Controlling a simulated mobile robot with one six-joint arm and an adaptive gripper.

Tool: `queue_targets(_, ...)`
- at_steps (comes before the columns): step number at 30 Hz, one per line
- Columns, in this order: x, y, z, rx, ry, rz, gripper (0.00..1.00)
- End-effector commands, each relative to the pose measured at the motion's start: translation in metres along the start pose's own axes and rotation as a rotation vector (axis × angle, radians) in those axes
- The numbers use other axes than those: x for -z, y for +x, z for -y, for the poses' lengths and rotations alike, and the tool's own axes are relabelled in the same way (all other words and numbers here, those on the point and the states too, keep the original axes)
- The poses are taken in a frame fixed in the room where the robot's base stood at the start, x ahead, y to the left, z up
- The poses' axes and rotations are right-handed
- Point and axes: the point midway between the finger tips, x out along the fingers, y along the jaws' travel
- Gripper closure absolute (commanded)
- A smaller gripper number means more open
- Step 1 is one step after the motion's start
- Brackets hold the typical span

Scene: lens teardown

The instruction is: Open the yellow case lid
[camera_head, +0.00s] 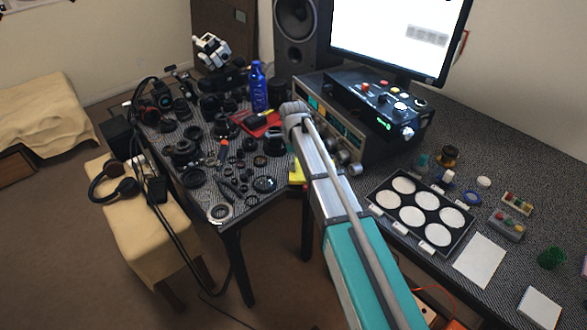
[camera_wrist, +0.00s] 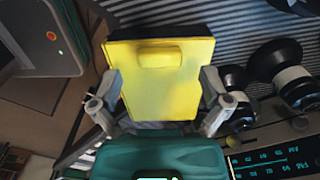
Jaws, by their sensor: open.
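The yellow case (camera_wrist: 160,95) fills the middle of the wrist view. It shows a flat yellow face with a raised tab (camera_wrist: 160,53) near its top edge, and its lid looks closed. In the head view only a small yellow part of the case (camera_head: 297,172) shows beside my arm, near the table's front edge. My gripper (camera_wrist: 161,80) is open, with one finger on each side of the case in the wrist view. I cannot tell whether the fingers touch it. In the head view my arm hides the gripper.
An instrument with knobs and a lit display (camera_wrist: 280,160) is close on the right in the wrist view; it also stands behind my arm in the head view (camera_head: 325,115). Many lens parts (camera_head: 230,165) crowd the left table. A tray of white discs (camera_head: 447,225) lies on the right.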

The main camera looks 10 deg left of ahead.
Motion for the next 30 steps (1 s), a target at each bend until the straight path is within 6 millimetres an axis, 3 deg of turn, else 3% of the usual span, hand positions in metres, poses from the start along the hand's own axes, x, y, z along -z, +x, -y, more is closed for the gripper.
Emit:
queue_targets(7, 0.0, 0.016, 0.0, 0.0, 0.0, 0.0, 0.03)
queue_targets(22, 0.0, 0.019, 0.0, 0.0, 0.0, 0.0, 0.03)
queue_targets(30, 0.0, 0.019, 0.0, 0.0, 0.0, 0.0, 0.51)
